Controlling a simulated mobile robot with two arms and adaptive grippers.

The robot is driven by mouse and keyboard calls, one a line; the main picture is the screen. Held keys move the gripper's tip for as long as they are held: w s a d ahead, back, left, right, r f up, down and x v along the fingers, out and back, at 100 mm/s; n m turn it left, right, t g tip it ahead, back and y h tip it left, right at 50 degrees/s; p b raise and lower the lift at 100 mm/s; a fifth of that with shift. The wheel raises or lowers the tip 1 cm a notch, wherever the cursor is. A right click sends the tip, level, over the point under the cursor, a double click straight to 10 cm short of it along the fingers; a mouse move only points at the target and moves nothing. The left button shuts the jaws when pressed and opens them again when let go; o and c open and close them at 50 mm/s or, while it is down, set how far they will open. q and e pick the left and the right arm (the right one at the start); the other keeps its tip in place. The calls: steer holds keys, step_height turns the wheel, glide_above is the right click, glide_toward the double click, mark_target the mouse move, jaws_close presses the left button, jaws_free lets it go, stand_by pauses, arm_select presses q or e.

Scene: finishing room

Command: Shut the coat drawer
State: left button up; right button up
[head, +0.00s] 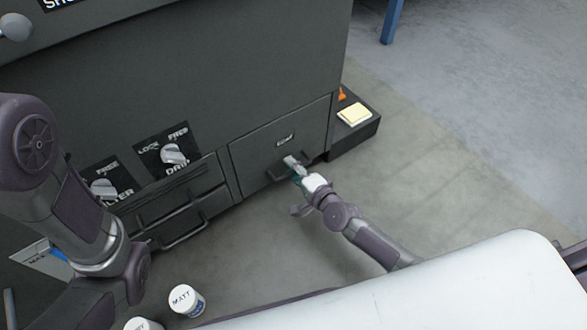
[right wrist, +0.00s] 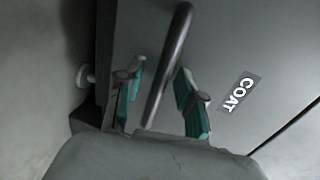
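The coat drawer (head: 255,155) is a dark grey front low on the right of the cabinet, with a small label and a bar handle. Its front looks about level with the cabinet face; I cannot tell whether a small gap remains. In the right wrist view its white COAT label (right wrist: 237,93) and handle bar (right wrist: 170,60) show close up. My right gripper (head: 295,167) is at this handle. In the right wrist view its teal-padded fingers (right wrist: 160,88) are apart, with the bar between them and space on both sides. My left arm comes in at the left; its gripper is out of view.
Another drawer with a bar handle (head: 184,233) lies left of the coat drawer. Two lock knobs (head: 173,154) (head: 103,188) sit above it. White MATT tins (head: 186,299) stand near the bottom.

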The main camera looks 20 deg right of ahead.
steer(key=shift+s, duration=0.1)
steer(key=shift+s+d, duration=0.15)
steer(key=shift+s, duration=0.2)
steer(key=v, duration=1.1)
steer(key=shift+r, duration=0.1)
